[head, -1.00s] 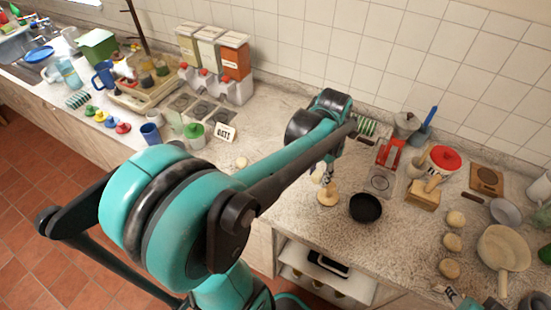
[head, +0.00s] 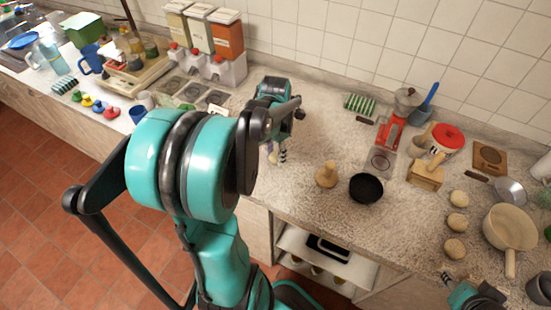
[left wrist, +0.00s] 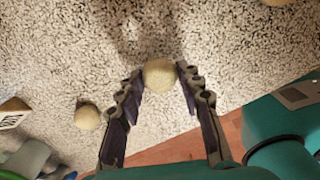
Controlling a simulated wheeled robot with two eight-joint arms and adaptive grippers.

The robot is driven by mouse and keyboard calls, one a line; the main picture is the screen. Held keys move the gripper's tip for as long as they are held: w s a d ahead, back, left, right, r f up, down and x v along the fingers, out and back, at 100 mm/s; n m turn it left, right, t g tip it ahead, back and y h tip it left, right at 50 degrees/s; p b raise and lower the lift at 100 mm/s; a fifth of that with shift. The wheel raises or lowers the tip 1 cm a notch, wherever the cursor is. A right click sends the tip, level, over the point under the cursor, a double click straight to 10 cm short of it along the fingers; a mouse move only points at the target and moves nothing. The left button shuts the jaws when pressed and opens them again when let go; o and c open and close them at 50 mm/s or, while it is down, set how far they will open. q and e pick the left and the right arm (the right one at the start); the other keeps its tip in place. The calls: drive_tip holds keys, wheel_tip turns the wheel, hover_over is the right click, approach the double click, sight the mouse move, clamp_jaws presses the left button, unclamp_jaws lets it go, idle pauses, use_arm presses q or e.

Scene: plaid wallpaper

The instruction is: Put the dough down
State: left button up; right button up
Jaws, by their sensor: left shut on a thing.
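My left gripper (head: 277,155) is over the counter, left of the wooden press. In the left wrist view the gripper (left wrist: 160,80) is shut on a pale round dough ball (left wrist: 159,74), held between its fingertips. The counter (left wrist: 60,50) is below; I cannot tell how high above it the dough is. A second dough ball (left wrist: 87,117) lies on the counter to the left of the fingers. Three more dough balls, one of them here (head: 457,223), lie in a row at the right. My right gripper (head: 452,281) shows only partly at the lower right.
A wooden press (head: 327,175) and a black bowl (head: 366,188) stand right of my left gripper. A red scale (head: 390,132), a wooden block (head: 427,174) and a pale pan (head: 508,227) are farther right. Dispensers (head: 214,62) stand at the back left. The counter's front edge is near.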

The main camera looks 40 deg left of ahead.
use_arm(q)
drive_tip(key=shift+f, duration=0.8)
drive_tip(key=shift+f, duration=0.1)
drive_tip(key=o, duration=1.1)
